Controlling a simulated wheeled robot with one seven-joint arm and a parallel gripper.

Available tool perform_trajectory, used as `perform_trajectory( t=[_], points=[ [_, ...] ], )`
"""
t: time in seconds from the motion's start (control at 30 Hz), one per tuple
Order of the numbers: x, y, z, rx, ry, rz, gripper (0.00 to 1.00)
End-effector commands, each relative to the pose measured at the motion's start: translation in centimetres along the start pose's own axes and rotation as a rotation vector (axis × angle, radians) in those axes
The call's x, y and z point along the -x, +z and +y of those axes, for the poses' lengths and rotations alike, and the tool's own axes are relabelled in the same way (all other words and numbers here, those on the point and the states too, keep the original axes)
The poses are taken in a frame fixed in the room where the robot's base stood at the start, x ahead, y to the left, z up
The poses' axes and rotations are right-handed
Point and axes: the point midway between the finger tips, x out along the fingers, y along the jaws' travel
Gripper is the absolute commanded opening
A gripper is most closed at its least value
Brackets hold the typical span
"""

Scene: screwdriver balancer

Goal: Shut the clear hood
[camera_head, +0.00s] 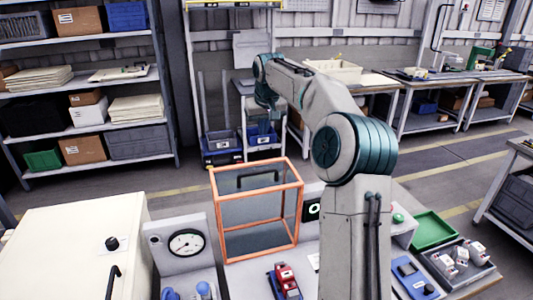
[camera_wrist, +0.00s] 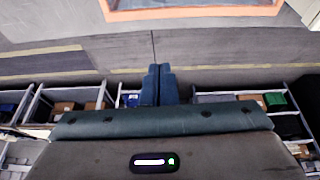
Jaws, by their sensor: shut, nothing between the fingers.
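The clear hood (camera_head: 300,205) is a see-through box with an orange frame on the bench, left of my arm in the head view. A dark bar handle (camera_head: 258,179) shows through or on its upper part. I cannot tell whether the hood is raised or down. Part of an orange frame (camera_wrist: 190,13) shows at the top edge of the wrist view. My gripper (camera_head: 264,127) hangs fingers down beyond the hood in the head view, apart from it. In the wrist view its dark blue fingers (camera_wrist: 158,72) are together and empty.
A gauge box (camera_head: 187,243) and a cream cabinet (camera_head: 75,245) stand left of the hood. A red device (camera_head: 285,281) lies in front. A green tray (camera_head: 433,230) and a dark parts tray (camera_head: 461,263) lie right of my arm. Shelves stand behind left.

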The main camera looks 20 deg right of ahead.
Motion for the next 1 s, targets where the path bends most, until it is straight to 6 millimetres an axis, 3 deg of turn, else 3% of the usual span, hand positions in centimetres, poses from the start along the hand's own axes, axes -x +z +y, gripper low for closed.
perform_trajectory(
  t=[0.13, 0.37, 0.73, 1.0],
  points=[
    [-0.8, -0.9, 1.4, -0.026, -0.016, 0.007, 0.0],
    [-3.2, -1.1, 1.6, -0.03, -0.018, 0.005, 0.0],
    [-11.1, -1.1, 1.3, -0.029, -0.02, 0.004, 0.0],
    [-9.8, 1.4, 1.5, -0.03, -0.015, 0.008, 0.0]
  ],
)
